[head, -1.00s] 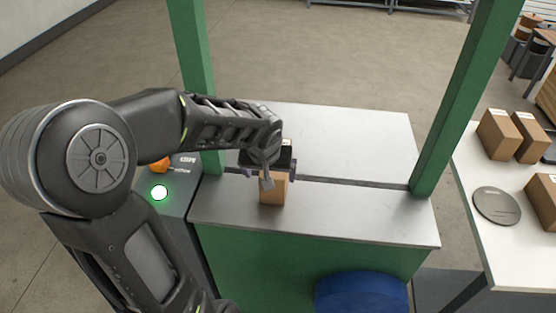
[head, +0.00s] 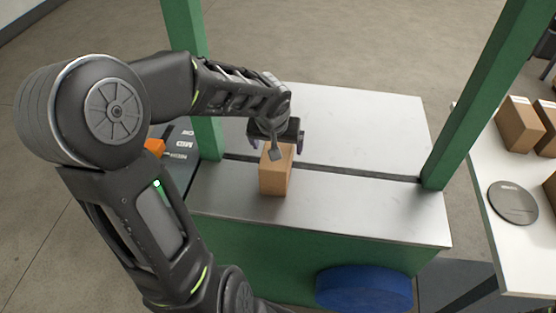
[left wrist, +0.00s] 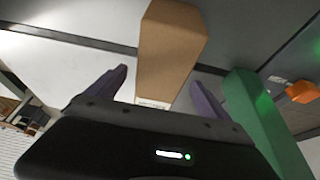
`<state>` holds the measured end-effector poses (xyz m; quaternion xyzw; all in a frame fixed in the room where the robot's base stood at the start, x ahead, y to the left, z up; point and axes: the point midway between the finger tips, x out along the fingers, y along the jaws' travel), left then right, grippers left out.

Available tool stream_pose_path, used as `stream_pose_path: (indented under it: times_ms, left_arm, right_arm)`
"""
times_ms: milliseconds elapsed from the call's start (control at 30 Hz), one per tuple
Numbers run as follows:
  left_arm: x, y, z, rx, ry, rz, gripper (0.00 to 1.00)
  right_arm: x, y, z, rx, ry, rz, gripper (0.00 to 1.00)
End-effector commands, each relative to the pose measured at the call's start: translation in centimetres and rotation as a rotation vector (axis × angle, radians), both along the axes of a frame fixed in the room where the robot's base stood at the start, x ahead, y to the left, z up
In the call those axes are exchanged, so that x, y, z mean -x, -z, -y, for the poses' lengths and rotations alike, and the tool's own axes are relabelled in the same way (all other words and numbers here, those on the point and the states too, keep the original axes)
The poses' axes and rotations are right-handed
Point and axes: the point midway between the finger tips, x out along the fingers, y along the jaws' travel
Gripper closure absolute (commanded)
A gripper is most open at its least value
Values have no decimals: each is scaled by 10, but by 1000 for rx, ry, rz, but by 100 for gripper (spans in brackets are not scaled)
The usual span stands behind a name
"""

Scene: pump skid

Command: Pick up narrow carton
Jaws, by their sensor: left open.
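The narrow carton (head: 274,178), a small brown box, stands upright on the near part of the metal bench top. It also shows in the left wrist view (left wrist: 170,48), with a pale label strip at its lower edge. My left gripper (head: 276,141) is open at the carton's upper end, and its wrist hides part of the top. In the left wrist view the two purple fingers (left wrist: 160,88) are spread with the carton between and ahead of them, with gaps on both sides. My right gripper is not in view.
Green posts (head: 190,85) rise at both sides of the bench (head: 360,205), and a dark slot crosses its top. A white table (head: 480,225) at right holds brown boxes (head: 520,125) and a grey disc (head: 513,202). A blue drum (head: 363,288) sits below the bench front.

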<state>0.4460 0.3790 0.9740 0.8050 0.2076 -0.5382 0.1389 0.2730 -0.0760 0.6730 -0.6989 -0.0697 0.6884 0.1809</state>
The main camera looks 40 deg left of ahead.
Motion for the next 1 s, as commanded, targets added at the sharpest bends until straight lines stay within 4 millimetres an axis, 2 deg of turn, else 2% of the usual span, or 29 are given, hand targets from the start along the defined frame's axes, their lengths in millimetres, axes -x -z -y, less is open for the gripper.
stream_pose_path:
  times_ms: [33,400,767,1000]
  left_arm:
    - [-2,7,-1,0,0,-1,9]
    - [-3,10,-2,0,1,0,9]
    - [-18,54,-11,0,0,-1,9]
    - [-21,54,-11,-1,1,1,9]
  right_arm:
    - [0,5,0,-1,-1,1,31]
    - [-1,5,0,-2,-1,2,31]
    - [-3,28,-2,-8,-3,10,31]
    - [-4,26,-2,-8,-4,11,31]
